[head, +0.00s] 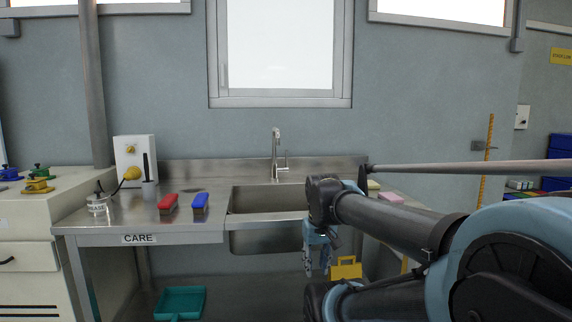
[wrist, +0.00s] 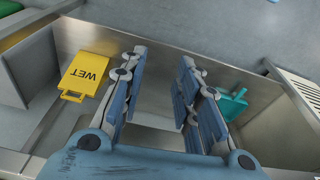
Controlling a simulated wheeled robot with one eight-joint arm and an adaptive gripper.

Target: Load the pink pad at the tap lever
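The pink pad (head: 391,197) lies on the right end of the steel counter, partly hidden behind my arm. The tap (head: 275,150) rises behind the sink, with its small lever (head: 284,168) on its right side. My gripper (head: 317,272) hangs down in front of the counter, right of the sink basin and apart from the pink pad. In the wrist view my gripper (wrist: 164,85) has its fingers spread with nothing between them. The pink pad cannot be made out in the wrist view.
The sink (head: 265,198) is open. A pale yellow pad (head: 373,185) lies behind the pink one. A red brush (head: 168,203) and a blue brush (head: 200,203) stand on the left counter. A yellow WET sign (wrist: 84,74) and a teal tray (wrist: 233,104) are below.

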